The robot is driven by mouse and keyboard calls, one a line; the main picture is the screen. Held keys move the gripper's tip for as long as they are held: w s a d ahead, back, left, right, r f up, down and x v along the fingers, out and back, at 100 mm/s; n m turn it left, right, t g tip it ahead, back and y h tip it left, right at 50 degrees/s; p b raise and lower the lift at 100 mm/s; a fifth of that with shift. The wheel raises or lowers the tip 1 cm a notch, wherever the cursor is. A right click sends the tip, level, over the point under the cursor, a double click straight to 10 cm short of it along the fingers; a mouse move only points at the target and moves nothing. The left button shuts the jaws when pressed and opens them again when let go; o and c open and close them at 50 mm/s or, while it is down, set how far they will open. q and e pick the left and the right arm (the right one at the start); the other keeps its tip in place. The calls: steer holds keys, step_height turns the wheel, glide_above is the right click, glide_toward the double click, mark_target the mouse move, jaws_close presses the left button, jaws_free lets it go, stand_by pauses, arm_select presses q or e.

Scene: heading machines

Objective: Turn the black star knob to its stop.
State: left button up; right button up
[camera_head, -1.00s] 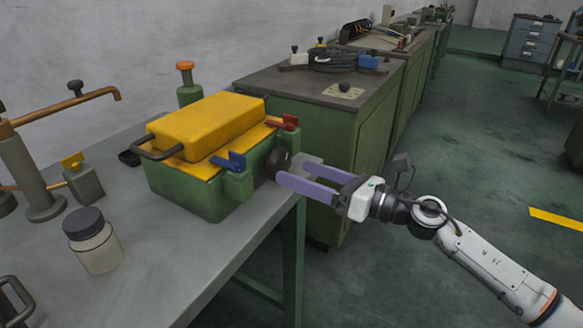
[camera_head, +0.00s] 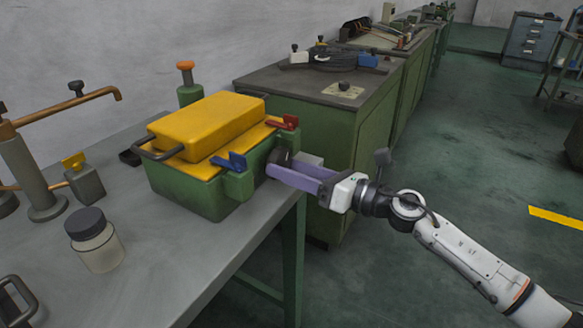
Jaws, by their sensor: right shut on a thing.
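The black star knob (camera_head: 279,157) sits on the right side of a green box (camera_head: 185,192) with a yellow lid (camera_head: 210,127). My right gripper (camera_head: 279,165) comes in from the right with its purple fingers on either side of the knob, shut on it. The fingers hide part of the knob. A blue lever (camera_head: 232,161) and a red lever (camera_head: 287,122) are on the box near the knob. My left gripper is not in view.
The box stands near the right edge of the grey table (camera_head: 150,280). A jar (camera_head: 95,240) with a dark lid and a pipe stand (camera_head: 35,180) are on the left. A green cabinet (camera_head: 320,130) stands behind.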

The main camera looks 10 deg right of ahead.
steer(key=shift+r+m+p, duration=0.25)
steer(key=shift+m+p, duration=0.75)
steer(key=shift+m, duration=0.2)
steer(key=shift+f+m, duration=0.2)
steer(key=shift+m, duration=0.4)
steer(key=o, duration=1.1)
steer(key=shift+c, duration=0.2)
steer(key=v, duration=1)
steer(key=shift+s+b, duration=0.2)
steer(key=shift+b, duration=0.15)
